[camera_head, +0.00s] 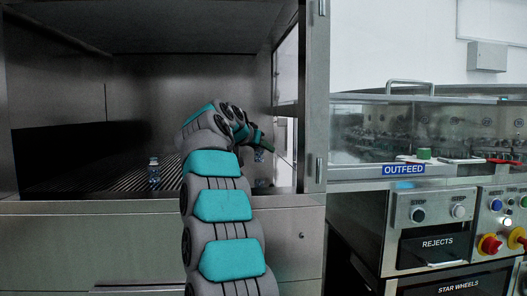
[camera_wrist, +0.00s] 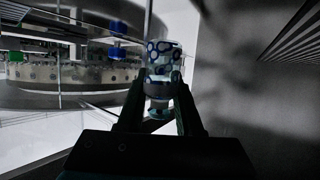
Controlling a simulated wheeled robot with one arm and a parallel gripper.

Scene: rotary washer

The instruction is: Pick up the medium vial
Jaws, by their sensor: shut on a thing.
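My gripper (camera_wrist: 159,88) is shut on a vial (camera_wrist: 162,58) with blue and white round markings; its two fingers press on the sides and the vial's upper part sticks up past the fingertips. In the head view my gripper (camera_head: 254,138) is at the right side of the steel cabinet, with the held vial (camera_head: 259,155) small below it, above the cabinet floor. A second vial (camera_head: 154,173) stands upright on the ribbed cabinet floor at the left. The views do not clearly show which vial is the medium one.
The cabinet's right frame post (camera_head: 314,110) is close beside my gripper. The ribbed floor (camera_head: 100,184) is mostly bare. Outside, the outfeed machine (camera_head: 350,172) has a green item (camera_head: 424,154) and red-handled tools on top. In the wrist view a grey wall (camera_wrist: 240,90) is close at right.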

